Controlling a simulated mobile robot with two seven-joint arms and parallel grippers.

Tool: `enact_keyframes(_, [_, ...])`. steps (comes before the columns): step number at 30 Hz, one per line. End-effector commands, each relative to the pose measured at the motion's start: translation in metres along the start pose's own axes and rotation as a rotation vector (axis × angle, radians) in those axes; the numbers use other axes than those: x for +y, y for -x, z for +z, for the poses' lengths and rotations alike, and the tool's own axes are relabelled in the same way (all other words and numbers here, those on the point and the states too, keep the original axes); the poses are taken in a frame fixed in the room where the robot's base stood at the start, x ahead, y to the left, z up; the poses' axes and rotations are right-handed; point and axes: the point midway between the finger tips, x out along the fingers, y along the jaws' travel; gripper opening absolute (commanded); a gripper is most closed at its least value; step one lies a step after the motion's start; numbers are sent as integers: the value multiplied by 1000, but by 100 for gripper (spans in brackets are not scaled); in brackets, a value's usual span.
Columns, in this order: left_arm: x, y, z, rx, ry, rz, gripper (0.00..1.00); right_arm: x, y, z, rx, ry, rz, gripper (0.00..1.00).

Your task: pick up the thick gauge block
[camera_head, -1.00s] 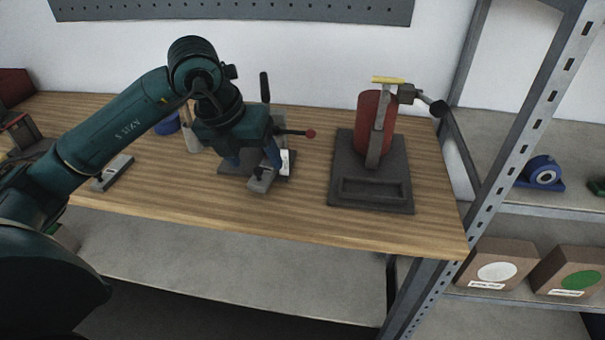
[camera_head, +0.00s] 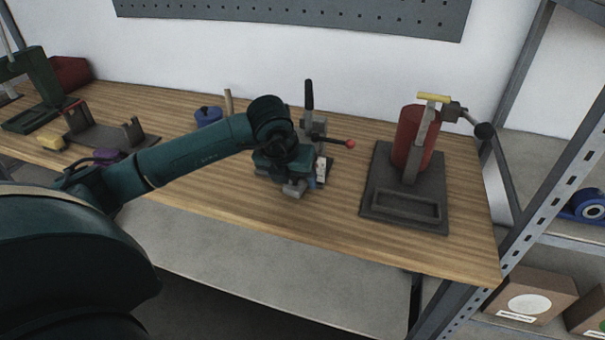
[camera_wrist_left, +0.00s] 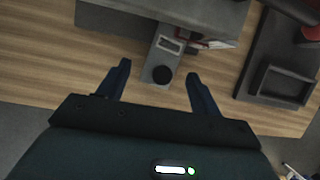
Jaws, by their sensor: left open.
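A grey gauge block (camera_head: 293,189) with a black round knob lies at the front of a dark clamp fixture on the bench. In the left wrist view the block (camera_wrist_left: 157,76) points between my fingers, its far end reaching the fixture's edge. I cannot tell its thickness against other blocks. My left gripper (camera_wrist_left: 157,69) is open, with one blue finger on each side of the block and visible gaps to both. In the head view my left gripper (camera_head: 298,177) hides part of the block and fixture. My right gripper is not in view.
The clamp fixture (camera_head: 314,127) has a black upright handle and a red-tipped lever close to my gripper. A red cylinder (camera_head: 408,138) stands on a dark base at right. Yellow (camera_head: 43,139) and purple (camera_head: 106,156) pieces lie at left. The bench's front edge is close.

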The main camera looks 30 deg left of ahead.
Motion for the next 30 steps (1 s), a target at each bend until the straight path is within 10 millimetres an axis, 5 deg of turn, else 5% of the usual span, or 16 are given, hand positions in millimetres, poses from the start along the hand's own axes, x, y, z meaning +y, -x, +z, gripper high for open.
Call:
enact_keyframes(11, [0, -16, 1, -2, 1, -1, 65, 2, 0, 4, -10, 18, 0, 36])
enact_keyframes(30, [0, -15, 1, -2, 1, 0, 13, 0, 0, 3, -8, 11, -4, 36])
